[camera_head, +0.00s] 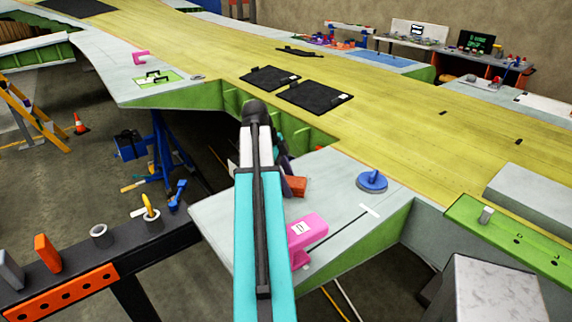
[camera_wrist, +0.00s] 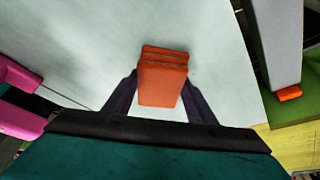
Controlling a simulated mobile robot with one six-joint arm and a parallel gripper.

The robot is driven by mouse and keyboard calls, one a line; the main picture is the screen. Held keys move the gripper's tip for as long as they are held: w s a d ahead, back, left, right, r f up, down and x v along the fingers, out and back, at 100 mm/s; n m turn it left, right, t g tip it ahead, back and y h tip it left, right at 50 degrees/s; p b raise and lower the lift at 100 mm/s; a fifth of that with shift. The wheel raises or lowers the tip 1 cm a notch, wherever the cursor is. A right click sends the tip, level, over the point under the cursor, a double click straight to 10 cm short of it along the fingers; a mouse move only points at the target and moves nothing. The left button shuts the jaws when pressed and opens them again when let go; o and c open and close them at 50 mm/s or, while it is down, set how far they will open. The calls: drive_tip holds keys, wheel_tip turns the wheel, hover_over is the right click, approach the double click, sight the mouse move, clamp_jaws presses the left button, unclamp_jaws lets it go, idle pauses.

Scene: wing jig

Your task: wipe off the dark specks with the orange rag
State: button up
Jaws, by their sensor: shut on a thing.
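The orange rag (camera_wrist: 163,82) is a folded block between the two dark fingers of my gripper (camera_wrist: 158,92) in the wrist view. The fingers are shut on its sides. In the head view the rag (camera_head: 297,186) shows beside my arm, over the pale grey wing panel (camera_head: 335,185); I cannot tell whether it touches the panel. My arm hides most of the gripper there. The panel (camera_wrist: 90,40) looks clean where the wrist view shows it. I see no dark specks on it; part is hidden behind my arm.
A pink clamp (camera_head: 307,238) sits on the panel's near edge, close to my arm. A blue round-based tool (camera_head: 371,181) and a white strip (camera_head: 370,210) lie farther right. Dark plates (camera_head: 315,96) lie on the yellow wing skin (camera_head: 400,130). A tool rail (camera_head: 130,250) stands at left.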

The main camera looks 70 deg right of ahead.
drive_tip(key=shift+w+a, duration=0.3)
drive_tip(key=shift+a, duration=0.45)
wheel_tip(320, 180, up, 3)
drive_tip(key=shift+w+d+f+p, duration=0.1)
drive_tip(key=shift+d+f+p, duration=0.05)
drive_tip(key=shift+p, duration=0.55)
drive_tip(key=shift+r+p, duration=1.45)
drive_tip(key=shift+r, duration=1.2)
